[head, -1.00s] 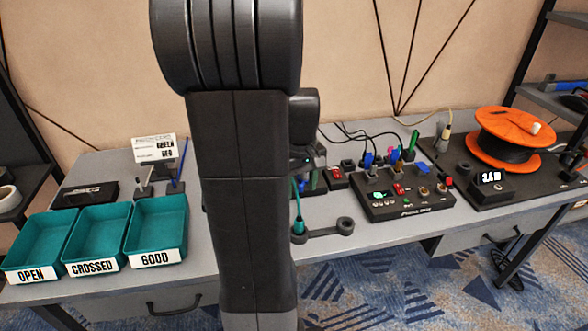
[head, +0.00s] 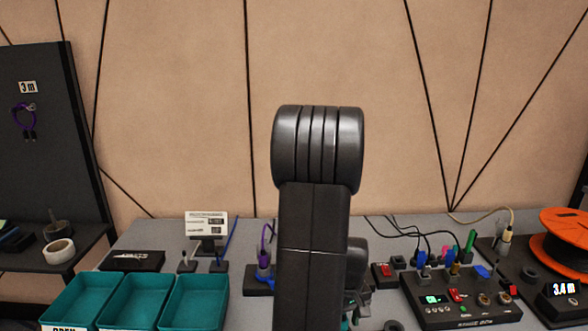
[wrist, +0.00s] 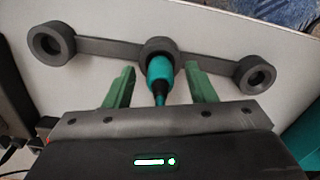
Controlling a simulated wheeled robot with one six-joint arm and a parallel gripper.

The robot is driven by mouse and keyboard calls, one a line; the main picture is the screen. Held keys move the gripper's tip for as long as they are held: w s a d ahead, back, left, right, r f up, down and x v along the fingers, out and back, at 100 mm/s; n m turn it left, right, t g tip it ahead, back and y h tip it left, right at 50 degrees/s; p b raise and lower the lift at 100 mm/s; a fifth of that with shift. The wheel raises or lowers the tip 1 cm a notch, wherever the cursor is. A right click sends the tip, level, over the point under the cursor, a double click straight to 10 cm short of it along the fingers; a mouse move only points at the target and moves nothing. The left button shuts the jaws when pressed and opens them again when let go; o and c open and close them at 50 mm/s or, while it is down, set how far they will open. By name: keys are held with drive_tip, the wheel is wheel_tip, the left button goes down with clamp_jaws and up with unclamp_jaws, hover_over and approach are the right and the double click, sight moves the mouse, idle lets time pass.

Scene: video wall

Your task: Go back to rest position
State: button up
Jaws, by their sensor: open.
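My gripper (wrist: 160,70) is open in the wrist view, with its two green fingers apart. A teal tool (wrist: 160,68) with a dark tapered end stands between the fingers, in the middle ring of a dark holder (wrist: 105,47). I see a gap on both sides of the tool, so the fingers do not appear to hold it. In the head view my own arm stands upright in front of the bench (head: 238,290) and hides most of the gripper.
Teal bins (head: 195,305) stand at the bench's left front. A small sign (head: 206,226) and a purple cable (head: 264,245) are behind. A control box (head: 455,305) and an orange spool (head: 566,235) are to the right. A dark shelf (head: 50,255) stands at far left.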

drive_tip(key=shift+f, duration=0.45)
drive_tip(key=shift+r, duration=0.3)
